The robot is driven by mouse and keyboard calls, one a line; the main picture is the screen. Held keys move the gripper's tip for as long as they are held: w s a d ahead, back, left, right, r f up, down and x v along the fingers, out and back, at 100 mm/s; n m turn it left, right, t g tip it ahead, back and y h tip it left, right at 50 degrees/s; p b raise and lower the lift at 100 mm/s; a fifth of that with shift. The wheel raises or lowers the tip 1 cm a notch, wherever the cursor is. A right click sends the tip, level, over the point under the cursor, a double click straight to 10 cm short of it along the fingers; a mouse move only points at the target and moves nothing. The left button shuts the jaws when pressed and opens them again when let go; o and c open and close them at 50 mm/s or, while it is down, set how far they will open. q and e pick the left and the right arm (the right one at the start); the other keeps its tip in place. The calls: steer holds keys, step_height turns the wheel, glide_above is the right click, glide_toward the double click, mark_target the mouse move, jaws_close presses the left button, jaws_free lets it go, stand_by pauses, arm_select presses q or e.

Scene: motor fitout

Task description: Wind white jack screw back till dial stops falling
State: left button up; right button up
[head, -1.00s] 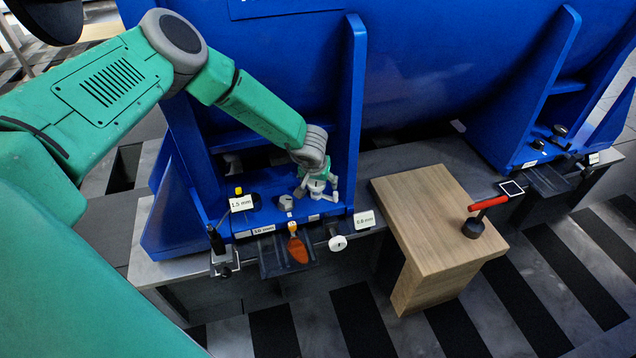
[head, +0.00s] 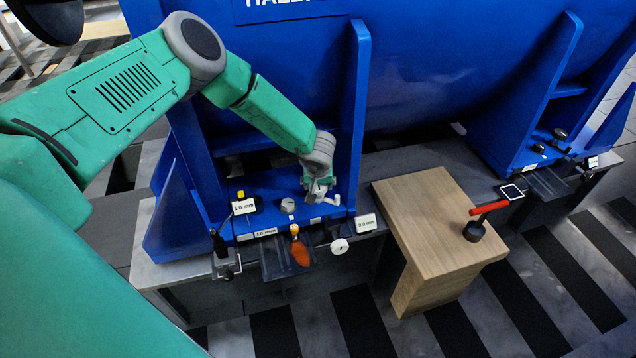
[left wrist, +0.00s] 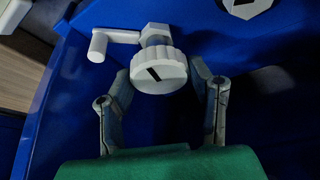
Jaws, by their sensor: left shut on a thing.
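The white jack screw (left wrist: 158,70) has a ribbed round head with a black mark in the left wrist view. A white crank arm with a handle (left wrist: 98,46) sticks out behind it to the left. My left gripper (left wrist: 160,84) has its fingers shut on the ribbed head from both sides. In the head view my left gripper (head: 318,190) is over the blue foot plate and hides most of the screw. A dial readout (head: 243,207) by a yellow-topped gauge reads 1.0 mm. A second readout (head: 366,223) at the right seems to read 0.0 mm. My right gripper is out of view.
A red-handled mallet (head: 474,230) stands on a wooden block (head: 425,215).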

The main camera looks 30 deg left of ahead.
arm_select(q)
steer(key=n+y, duration=0.1)
steer(key=n, duration=0.2)
steer(key=shift+f+n+g, duration=0.1)
steer(key=shift+n+g, duration=0.2)
steer(key=shift+g, duration=0.1)
steer(key=shift+d+n+g+y+b, duration=0.1)
steer(key=shift+n+g+y+b, duration=0.35)
steer(key=shift+n, duration=1.05)
steer(key=shift+w, duration=0.1)
steer(key=o, duration=1.2)
steer(key=shift+c, duration=0.2)
steer(key=v, duration=0.7)
steer(key=shift+r, duration=0.25)
